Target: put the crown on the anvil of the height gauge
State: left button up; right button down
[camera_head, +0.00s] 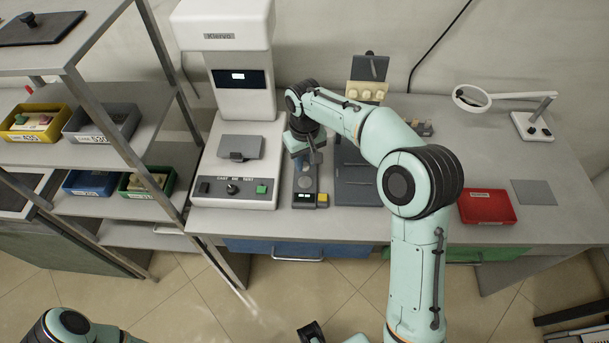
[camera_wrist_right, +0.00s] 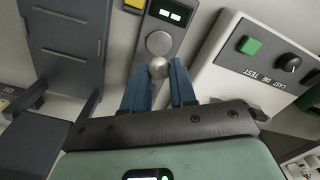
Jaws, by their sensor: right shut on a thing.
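The height gauge (camera_head: 304,198) is a narrow dark unit on the bench, with a lit display and a yellow button at its front. Its round grey anvil (camera_wrist_right: 160,43) shows in the wrist view just beyond my fingertips. My right gripper (camera_head: 308,155) is over the rear part of the gauge. In the wrist view its two blue fingers (camera_wrist_right: 160,80) are shut on a small rounded grey piece, the crown (camera_wrist_right: 159,68). The crown appears close to the anvil's near edge; I cannot tell its height above the gauge.
A white machine (camera_head: 235,190) with knob and green button stands close left of the gauge. A dark grey fixture (camera_head: 357,185) stands close right. A red tray (camera_head: 487,207), grey plate (camera_head: 534,192) and magnifier (camera_head: 472,97) are farther right. Shelves with bins (camera_head: 35,122) stand left.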

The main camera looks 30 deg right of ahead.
aim_at(305, 181)
notch_tip(305, 181, down, 6)
jog(key=shift+f+b, duration=0.25)
jog(key=shift+b, duration=0.1)
jog(key=shift+f, duration=0.15)
jog(key=c, duration=0.9)
grip_release()
notch_tip(305, 181, up, 12)
jog(key=shift+r+p, duration=0.2)
jog(key=shift+p, duration=0.65)
